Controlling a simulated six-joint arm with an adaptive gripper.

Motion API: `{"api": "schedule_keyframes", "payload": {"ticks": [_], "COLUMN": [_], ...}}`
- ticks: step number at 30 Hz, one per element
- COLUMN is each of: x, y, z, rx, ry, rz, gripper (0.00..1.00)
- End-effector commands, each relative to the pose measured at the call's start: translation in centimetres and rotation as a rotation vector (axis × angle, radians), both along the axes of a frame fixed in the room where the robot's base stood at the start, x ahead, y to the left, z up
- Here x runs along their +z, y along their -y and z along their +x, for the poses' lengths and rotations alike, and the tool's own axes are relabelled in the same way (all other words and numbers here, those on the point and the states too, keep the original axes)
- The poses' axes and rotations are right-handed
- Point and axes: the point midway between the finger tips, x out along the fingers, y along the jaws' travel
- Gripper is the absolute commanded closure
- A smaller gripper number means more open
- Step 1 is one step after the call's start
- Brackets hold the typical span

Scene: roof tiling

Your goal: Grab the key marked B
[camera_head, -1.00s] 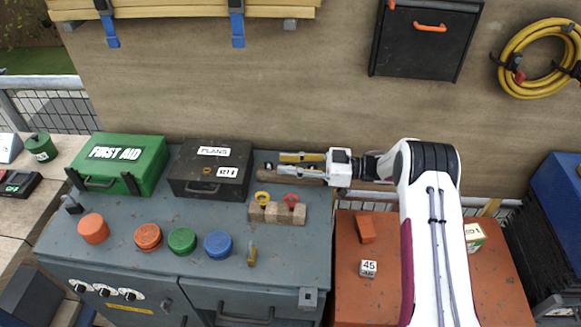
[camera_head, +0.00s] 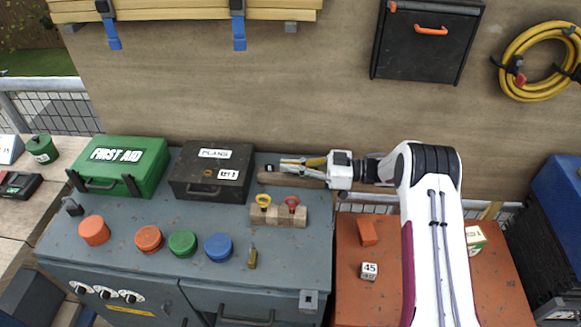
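Two keys stand in a wooden block on the grey cabinet, one with a yellow ring head (camera_head: 263,200) and one with a red ring head (camera_head: 292,202). Their letters are too small to read, so I cannot tell which is marked B. A small brass padlock-like piece (camera_head: 252,258) lies in front of the block. My gripper (camera_head: 283,164) points left, behind and above the block, near the back wall. Its fingers look apart with nothing seen between them. It is clear of both keys in the picture.
A dark PLANS box (camera_head: 205,187) and a green first aid case (camera_head: 120,165) stand at the back left. Orange, green and blue round caps (camera_head: 182,243) line the cabinet's front. A numbered cube (camera_head: 369,271) sits on the red cabinet (camera_head: 350,300). The wall is close behind my gripper.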

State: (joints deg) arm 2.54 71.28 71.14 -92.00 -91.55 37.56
Motion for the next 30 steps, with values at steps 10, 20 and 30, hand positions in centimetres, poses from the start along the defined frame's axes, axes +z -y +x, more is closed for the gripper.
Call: {"api": "schedule_keyframes", "payload": {"ticks": [10, 20, 30], "x": [2.3, 6.7, 9.7], "y": [0.0, 0.0, 0.0], "z": [0.0, 0.0, 0.0], "rx": [0.0, 0.0, 0.0], "ry": [0.002, 0.003, 0.001], "rz": [0.0, 0.0, 0.0], "gripper": [1.0, 1.0, 1.0]}}
